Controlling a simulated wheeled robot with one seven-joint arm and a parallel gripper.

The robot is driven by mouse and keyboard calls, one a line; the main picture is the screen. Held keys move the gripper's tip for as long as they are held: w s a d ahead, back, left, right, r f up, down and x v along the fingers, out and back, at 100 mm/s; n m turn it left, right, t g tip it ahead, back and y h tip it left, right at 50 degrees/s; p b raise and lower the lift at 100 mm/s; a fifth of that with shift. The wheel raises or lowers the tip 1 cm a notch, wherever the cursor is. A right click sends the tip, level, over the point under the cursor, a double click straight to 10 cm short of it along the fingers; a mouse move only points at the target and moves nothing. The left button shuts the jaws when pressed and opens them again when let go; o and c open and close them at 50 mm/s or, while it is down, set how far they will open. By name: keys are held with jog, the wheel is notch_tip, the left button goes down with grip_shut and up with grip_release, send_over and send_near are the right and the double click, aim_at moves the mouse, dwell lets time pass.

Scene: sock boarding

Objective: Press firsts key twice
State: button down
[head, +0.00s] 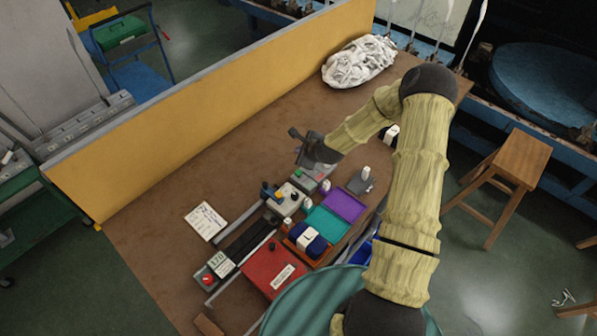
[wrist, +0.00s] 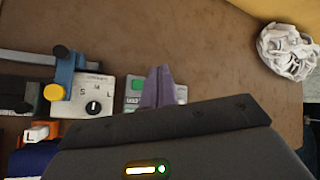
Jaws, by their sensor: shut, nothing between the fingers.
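A small grey key box (wrist: 142,103) with a green key (wrist: 138,85) is directly beside my fingers in the wrist view; its printed label is too small to read fully. In the head view the key box (head: 311,172) lies just below my gripper (head: 300,160). My gripper (wrist: 158,86) is shut and empty. Its purple-grey fingertips appear just right of the green key and cover part of the box. I cannot tell whether they touch it. The rest of the box is hidden behind the fingers and gripper body.
A dial box (wrist: 72,98) marked S, M, L stands left of the key box. Purple (head: 344,203) and teal (head: 325,222) trays and a red box (head: 273,270) lie nearer. White socks (head: 358,62) are piled at the back. A yellow partition (head: 215,95) edges the table.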

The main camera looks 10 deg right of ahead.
aim_at(301, 174)
jog(key=shift+f, duration=0.15)
jog(key=shift+f+b, duration=2.95)
jog(key=shift+f, duration=1.3)
jog(key=shift+f, duration=0.1)
jog(key=shift+f+b, duration=0.3)
jog(key=shift+b, duration=0.05)
jog(key=shift+f+b, duration=0.55)
jog(key=shift+f, duration=0.1)
jog(key=shift+r+p, duration=0.7)
jog(key=shift+r, duration=0.4)
jog(key=shift+r+p, duration=1.6)
jog(key=shift+r, duration=0.9)
